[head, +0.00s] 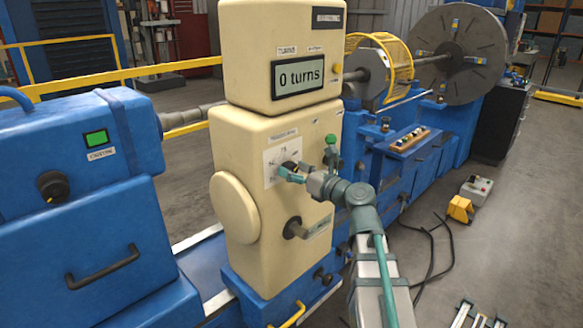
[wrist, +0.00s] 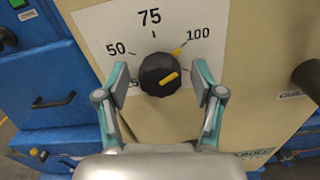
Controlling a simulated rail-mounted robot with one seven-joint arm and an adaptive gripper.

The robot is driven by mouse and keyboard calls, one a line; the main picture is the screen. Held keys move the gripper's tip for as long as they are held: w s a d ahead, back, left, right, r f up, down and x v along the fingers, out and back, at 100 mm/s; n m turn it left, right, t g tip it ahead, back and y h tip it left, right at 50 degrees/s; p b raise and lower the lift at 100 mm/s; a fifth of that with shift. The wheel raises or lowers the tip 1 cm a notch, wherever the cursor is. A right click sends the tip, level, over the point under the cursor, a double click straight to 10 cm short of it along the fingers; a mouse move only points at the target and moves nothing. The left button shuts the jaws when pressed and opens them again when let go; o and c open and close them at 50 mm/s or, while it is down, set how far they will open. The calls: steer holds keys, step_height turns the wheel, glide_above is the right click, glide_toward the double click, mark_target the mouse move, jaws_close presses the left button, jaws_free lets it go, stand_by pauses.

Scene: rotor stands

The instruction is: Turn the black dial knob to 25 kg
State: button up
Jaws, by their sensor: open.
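The black dial knob (wrist: 158,70) sits on a white scale plate (wrist: 112,22) on the cream machine. In the wrist view the scale reads 50, 75 and 100 from left to right. Another label at lower left is partly hidden by a finger and cannot be read fully. The knob's face has a yellow bar, and another yellow mark shows at its upper right edge, towards 100. My gripper (wrist: 160,84) is open, with one finger on each side of the knob; contact is not clear. In the head view my gripper (head: 291,174) is at the plate.
A green-topped lever (head: 331,142) stands right of the knob, and a dark shaft knob (head: 295,229) sticks out below. A blue cabinet (head: 70,190) stands at left.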

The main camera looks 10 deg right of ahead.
steer(key=shift+w+a, duration=0.3)
steer(key=shift+w, duration=0.2)
steer(key=c, duration=1.2)
steer(key=shift+o, duration=0.2)
